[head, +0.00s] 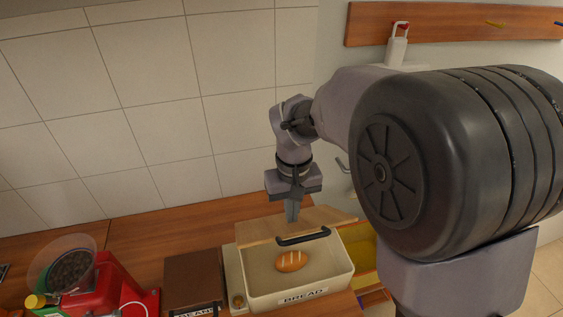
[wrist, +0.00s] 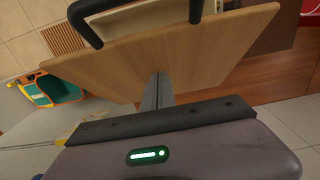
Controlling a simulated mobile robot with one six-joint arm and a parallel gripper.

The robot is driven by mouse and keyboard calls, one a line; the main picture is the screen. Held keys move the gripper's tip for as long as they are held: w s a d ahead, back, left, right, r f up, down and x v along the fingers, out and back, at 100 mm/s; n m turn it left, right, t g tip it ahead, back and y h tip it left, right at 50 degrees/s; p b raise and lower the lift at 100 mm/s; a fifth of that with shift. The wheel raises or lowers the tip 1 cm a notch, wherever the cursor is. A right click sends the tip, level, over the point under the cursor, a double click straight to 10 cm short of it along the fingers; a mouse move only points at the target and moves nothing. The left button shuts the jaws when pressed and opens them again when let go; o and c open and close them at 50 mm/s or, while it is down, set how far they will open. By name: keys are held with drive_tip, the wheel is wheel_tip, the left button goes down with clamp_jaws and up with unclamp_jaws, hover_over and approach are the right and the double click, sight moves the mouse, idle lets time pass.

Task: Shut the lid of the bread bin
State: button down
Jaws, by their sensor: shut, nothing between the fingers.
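The bread bin (head: 341,281) is a cream box with a "BREAD" label on its front, standing on the wooden counter. A loaf (head: 291,261) lies inside it. Its wooden lid (head: 262,231) is raised at the back of the bin, with a dark handle (head: 303,237) on it. In the wrist view the lid (wrist: 205,55) fills the middle, with the black handle (wrist: 92,12) at the top. My gripper (head: 291,218) is shut and empty, pointing down at the lid's back edge. In the wrist view its fingertips (wrist: 158,78) overlap the lid; whether they touch it I cannot tell.
A dark brown box (head: 193,277) stands left of the bin. A red coffee grinder (head: 95,290) with a clear hopper is farther left. A yellow drawer or crate (head: 362,258) is right of the bin. The tiled wall (head: 155,95) rises behind the counter.

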sight(296, 227)
drive_tip(key=shift+s+d+f+b, duration=0.15)
drive_tip(key=shift+s+f+b, duration=0.55)
drive_tip(key=shift+s+f, duration=0.1)
drive_tip(key=shift+s, duration=0.15)
drive_tip(key=shift+s+d+f+b, duration=0.1)
drive_tip(key=shift+s+f+b, duration=0.25)
drive_tip(key=shift+f+b, duration=0.2)
drive_tip(key=shift+s+d+f+b, duration=0.1)
drive_tip(key=shift+s+f+b, duration=0.2)
drive_tip(key=shift+f+b, duration=0.2)
drive_tip(key=shift+s, duration=0.15)
